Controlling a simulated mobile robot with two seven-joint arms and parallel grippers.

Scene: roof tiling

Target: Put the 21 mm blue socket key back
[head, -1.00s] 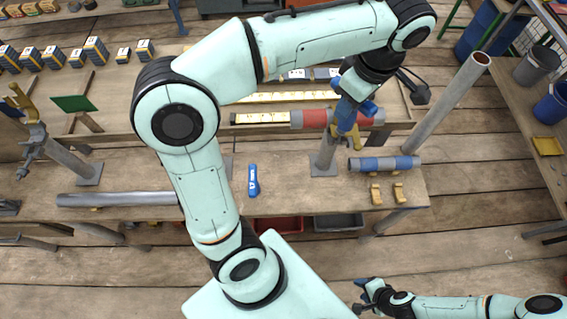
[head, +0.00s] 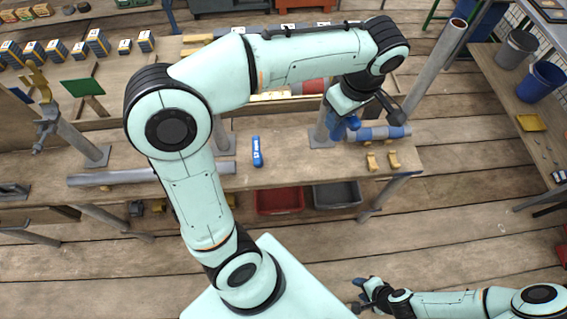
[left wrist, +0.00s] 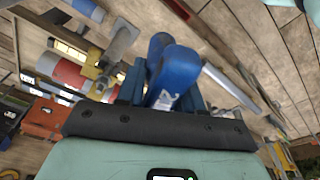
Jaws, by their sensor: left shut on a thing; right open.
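My left gripper (head: 343,128) is over the right part of the bench, beside an upright grey post. In the left wrist view its fingers (left wrist: 160,92) are shut on a blue socket key (left wrist: 177,70), whose rounded end faces the camera; a white marking on it is only partly readable. Another blue tool (head: 257,151) with a white label lies on the bench, left of the gripper. My right gripper (head: 367,294) is open and empty at the bottom of the head view, away from the bench.
A grey pipe with blue bands (head: 378,133) lies right of my left gripper, near two yellow blocks (head: 382,161). A long grey pipe (head: 110,178) lies at the bench's left. Red (head: 280,201) and grey (head: 338,194) bins are below. A tilted pipe (head: 432,72) stands at right.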

